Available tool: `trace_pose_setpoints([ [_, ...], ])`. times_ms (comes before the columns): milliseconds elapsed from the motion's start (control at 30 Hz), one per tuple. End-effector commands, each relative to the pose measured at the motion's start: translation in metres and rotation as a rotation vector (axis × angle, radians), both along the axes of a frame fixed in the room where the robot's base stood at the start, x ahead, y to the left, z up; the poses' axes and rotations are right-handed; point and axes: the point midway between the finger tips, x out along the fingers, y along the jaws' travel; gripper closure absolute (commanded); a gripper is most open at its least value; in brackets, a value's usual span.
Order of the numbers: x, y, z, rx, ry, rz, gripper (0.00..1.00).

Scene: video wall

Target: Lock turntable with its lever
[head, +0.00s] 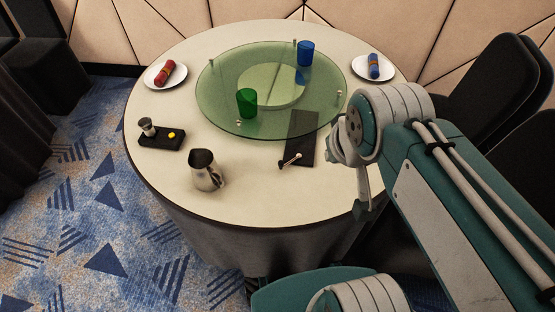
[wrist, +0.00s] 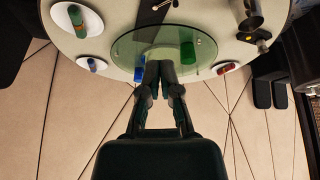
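The turntable (head: 225,75) is a round, green-tinted glass disc on the round table, with small posts near its rim. A green cup (head: 246,102) and a blue cup (head: 305,53) stand on it. A small lever with a pale knob (head: 290,160) lies beside a dark plate (head: 301,150) at the near edge of the disc. In the wrist view the turntable (wrist: 210,50) is beyond my gripper (wrist: 160,66). Its fingers look together, with nothing seen between them. In the head view my arm hangs right of the lever, apart from it; the fingertips are not clear there.
A metal pitcher (head: 206,172) stands left of the lever. A black tray (head: 160,137) with a yellow piece is farther left. Plates hold a red roll (head: 166,72) and a blue roll (head: 374,66). Another plate (wrist: 90,22) shows in the wrist view. Dark chairs (head: 500,85) stand right.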

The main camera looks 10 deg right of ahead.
Motion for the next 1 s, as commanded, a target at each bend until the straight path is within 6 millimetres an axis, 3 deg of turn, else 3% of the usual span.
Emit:
trace_pose_setpoints([
  [500, 0.083, 0.016, 0.005, -0.083, 0.198, 0.165, 1.00],
  [1000, 0.167, 0.042, -0.027, -0.162, 0.387, 0.330, 1.00],
])
